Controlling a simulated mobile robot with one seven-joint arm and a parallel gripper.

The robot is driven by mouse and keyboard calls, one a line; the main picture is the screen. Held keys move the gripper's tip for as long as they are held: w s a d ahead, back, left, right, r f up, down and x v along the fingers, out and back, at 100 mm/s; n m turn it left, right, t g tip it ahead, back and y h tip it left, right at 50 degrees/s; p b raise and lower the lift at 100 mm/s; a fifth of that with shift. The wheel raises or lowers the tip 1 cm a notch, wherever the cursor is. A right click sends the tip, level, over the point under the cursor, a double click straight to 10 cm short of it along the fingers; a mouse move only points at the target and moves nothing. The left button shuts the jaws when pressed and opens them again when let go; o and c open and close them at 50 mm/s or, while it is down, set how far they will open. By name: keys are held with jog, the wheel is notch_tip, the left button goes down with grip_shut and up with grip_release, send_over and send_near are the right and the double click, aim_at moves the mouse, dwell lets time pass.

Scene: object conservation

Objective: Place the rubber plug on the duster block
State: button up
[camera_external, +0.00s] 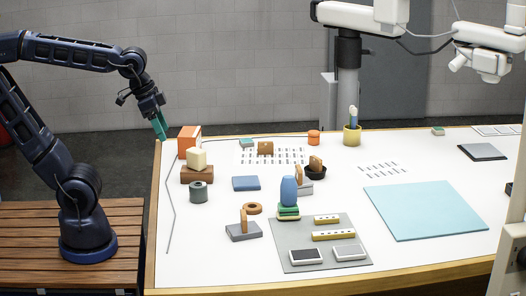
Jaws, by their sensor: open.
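My gripper (159,125) hangs in the air at the upper left, past the table's left edge, with teal fingers pointing down. It is open and nothing shows between the fingers. A dark grey round cylinder (198,193) stands on the left of the table; it may be the rubber plug, but I cannot be sure. A grey block (243,232) with an upright wooden piece (243,217) stands nearer the front. My gripper is apart from all of these.
An orange box (189,138) and a brown block (197,175) bearing a cream block (196,158) stand near the left edge. A blue rounded object (289,190) stands on a coloured stack. A grey mat (300,232) holds several items. The light blue sheet (425,209) is clear.

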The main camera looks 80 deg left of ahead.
jog(key=shift+s+f, duration=0.35)
jog(key=shift+s, duration=0.45)
jog(key=shift+s+f, duration=0.35)
jog(key=shift+s, duration=0.4)
